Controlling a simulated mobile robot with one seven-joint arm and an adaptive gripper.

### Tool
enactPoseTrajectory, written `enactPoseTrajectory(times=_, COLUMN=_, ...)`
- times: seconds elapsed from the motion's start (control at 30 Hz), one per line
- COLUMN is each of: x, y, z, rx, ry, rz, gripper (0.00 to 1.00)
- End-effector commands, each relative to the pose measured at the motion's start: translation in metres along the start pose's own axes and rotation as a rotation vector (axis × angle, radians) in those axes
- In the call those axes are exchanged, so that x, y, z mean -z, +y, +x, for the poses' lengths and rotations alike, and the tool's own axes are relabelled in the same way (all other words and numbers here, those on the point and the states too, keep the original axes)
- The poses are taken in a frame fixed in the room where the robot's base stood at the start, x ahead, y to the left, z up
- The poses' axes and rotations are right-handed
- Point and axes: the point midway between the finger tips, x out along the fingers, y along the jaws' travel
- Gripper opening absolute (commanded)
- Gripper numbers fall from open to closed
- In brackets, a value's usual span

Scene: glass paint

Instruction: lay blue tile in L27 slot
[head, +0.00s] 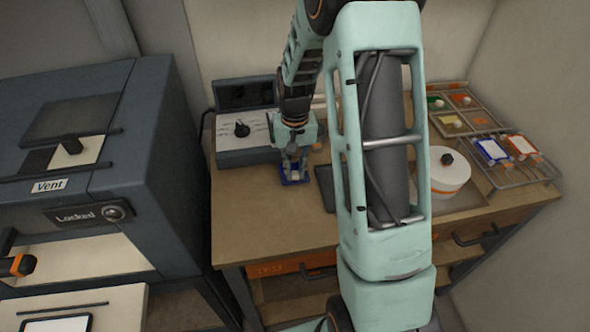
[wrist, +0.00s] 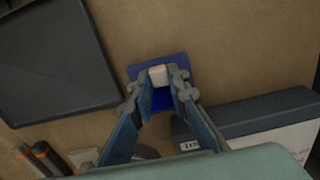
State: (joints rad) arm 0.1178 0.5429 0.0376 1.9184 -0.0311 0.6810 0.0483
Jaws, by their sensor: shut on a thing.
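My gripper (head: 295,165) points down over the workbench, in front of the grey control box. It is shut on a small pale block on top of the blue tile (head: 293,180). In the wrist view my gripper (wrist: 161,84) has its fingertips on either side of that pale block, and the blue tile (wrist: 143,70) spreads out under and behind the fingers. I cannot tell whether the tile touches the bench or hangs just above it. No L27 label is readable in either view, and I cannot make out that slot.
The control box (head: 245,155) with a black knob stands close behind the gripper. A dark tray (wrist: 55,65) lies beside the tile. A white round container (head: 447,185), a wire rack (head: 520,178) with blue- and orange-edged pieces, and a paint tray (head: 462,121) are at right. A kiln-like cabinet (head: 150,150) is left.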

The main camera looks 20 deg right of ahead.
Motion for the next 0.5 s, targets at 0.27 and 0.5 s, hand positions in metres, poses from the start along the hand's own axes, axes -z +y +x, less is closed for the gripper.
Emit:
enactPoseTrajectory(times=0.27, x=0.0002, y=0.0003, z=0.007, rx=0.0, ry=0.002, rz=0.001, gripper=0.0)
enactPoseTrajectory(times=0.5, x=0.0, y=0.0003, z=0.0105, rx=0.0, ry=0.001, rz=0.001, gripper=0.23)
